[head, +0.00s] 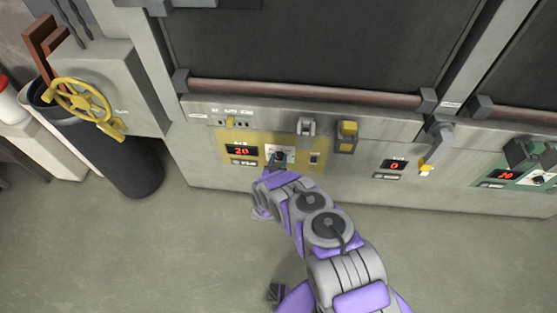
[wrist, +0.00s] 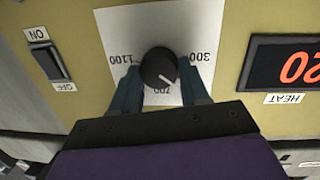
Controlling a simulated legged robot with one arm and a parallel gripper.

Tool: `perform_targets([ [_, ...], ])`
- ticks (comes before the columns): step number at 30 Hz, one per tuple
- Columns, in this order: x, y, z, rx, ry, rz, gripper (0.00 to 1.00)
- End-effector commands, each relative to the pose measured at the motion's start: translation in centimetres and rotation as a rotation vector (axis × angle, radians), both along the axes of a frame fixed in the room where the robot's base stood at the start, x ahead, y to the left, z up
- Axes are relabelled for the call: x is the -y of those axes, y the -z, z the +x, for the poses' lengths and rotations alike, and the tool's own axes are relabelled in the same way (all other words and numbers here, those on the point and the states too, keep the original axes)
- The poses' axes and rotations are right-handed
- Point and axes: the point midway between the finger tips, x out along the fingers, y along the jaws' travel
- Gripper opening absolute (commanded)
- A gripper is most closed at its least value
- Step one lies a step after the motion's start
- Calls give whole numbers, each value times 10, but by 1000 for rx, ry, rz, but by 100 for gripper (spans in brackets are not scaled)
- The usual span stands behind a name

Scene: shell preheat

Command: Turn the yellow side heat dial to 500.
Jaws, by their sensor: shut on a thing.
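The yellow side heat dial (wrist: 160,67) is a round black knob on a white scale card (wrist: 160,20) in the wrist view. The card reads 1100 at left, 300 at right and a partly covered 700 below. The dial's white mark points to the lower right, between 700 and 300. My gripper (wrist: 161,84) is shut on the dial, one dark finger on each side. In the head view my gripper (head: 279,164) reaches the yellow panel (head: 225,137) and mostly hides the dial.
A red HEAT display (wrist: 290,66) reads 20 beside the dial, and an ON/OFF switch (wrist: 49,63) is on the other side. In the head view, a grey-handled lever (head: 437,145) and a green panel (head: 500,176) are at right. A yellow handwheel (head: 80,98) is at left.

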Motion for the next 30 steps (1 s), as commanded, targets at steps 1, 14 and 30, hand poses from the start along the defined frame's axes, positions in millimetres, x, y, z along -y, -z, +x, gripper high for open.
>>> perform_targets([
  [1,-2,3,-2,-7,-4,-1,15],
  [14,-1,0,-2,-1,-2,-2,70],
  [30,-4,-5,-36,-4,-5,-4,70],
])
